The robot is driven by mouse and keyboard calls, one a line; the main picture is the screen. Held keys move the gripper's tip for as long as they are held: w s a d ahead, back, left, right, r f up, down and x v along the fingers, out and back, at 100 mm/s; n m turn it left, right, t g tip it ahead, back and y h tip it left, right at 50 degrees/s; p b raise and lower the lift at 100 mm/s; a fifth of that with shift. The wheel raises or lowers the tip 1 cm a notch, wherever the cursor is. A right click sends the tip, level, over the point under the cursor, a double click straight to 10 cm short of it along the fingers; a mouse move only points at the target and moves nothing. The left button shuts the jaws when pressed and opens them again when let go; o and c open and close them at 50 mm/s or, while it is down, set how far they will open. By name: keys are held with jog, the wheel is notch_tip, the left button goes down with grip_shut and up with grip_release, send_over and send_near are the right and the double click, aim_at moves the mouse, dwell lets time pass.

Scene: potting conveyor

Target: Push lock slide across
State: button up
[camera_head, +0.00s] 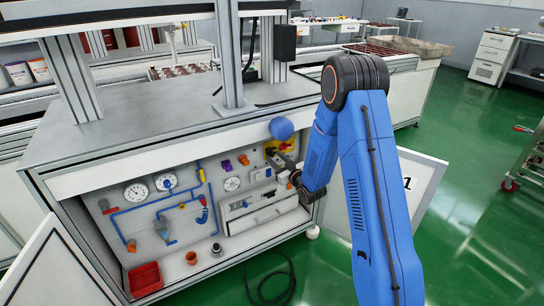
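The open cabinet front under the bench holds a panel of fittings. A pale slide-like strip (240,205) sits above a white drawer-like front (270,213) at the panel's lower right; I cannot tell for sure that it is the lock slide. My blue wrist hides the right end of the panel.
A red bin (145,279) and a terracotta pot (191,257) stand on the cabinet floor. Open doors flank the cabinet. A black hose (270,285) lies on the green floor.

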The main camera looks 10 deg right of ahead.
jog(key=shift+w, duration=0.1)
grip_shut()
jog(key=shift+w+d, duration=0.25)
jog(key=shift+d, duration=0.55)
jog(key=shift+w+d, duration=0.25)
jog(key=shift+d, duration=0.5)
grip_release()
jog(key=shift+d, duration=0.15)
jog(key=v, duration=1.7)
jog(key=shift+s, duration=0.2)
